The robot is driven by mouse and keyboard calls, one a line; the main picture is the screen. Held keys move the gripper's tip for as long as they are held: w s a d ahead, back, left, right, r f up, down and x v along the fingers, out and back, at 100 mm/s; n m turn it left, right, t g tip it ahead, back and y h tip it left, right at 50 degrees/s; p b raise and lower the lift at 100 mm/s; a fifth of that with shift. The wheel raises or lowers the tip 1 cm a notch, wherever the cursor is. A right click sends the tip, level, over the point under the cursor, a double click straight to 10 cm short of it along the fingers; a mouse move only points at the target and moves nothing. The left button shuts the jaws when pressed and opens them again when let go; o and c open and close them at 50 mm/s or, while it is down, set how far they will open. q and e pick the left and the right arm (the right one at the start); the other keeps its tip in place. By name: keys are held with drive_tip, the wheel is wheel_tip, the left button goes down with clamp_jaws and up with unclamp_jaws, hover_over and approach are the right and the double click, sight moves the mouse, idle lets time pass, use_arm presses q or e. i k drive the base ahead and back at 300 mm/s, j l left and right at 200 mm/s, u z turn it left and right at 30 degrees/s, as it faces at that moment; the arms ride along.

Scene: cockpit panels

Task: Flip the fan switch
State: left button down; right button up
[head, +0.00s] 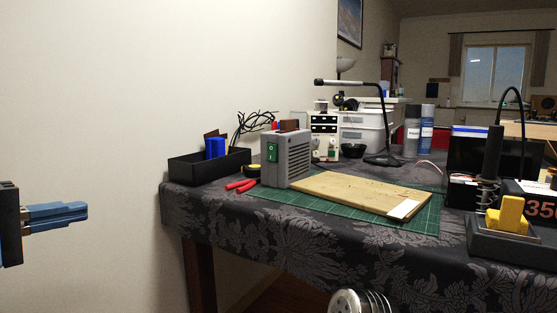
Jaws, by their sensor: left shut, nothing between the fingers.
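The fan (287,158) is a grey box with slotted sides, standing near the left part of the table. Its green rocker switch (272,152) is on the face turned toward me. Which way the switch is set is too small to tell. My left gripper (86,211) is at the left edge of the view, shut and empty, pointing right. It is well to the left of the table and apart from the fan.
A black tray (207,168) and red-handled pliers (241,185) lie beside the fan. A wooden board (350,190) lies on a green mat (428,222). A soldering stand (500,243) is at the right. Space between my left gripper and the table is clear.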

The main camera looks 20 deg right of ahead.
sight(272, 149)
drive_tip(key=i+l, duration=0.15)
drive_tip(key=l, duration=0.15)
drive_tip(key=i+l, duration=0.15)
drive_tip(key=l, duration=0.2)
drive_tip(key=i+l, duration=0.15)
drive_tip(key=l, duration=0.15)
drive_tip(key=i+l, duration=0.15)
drive_tip(key=l, duration=0.2)
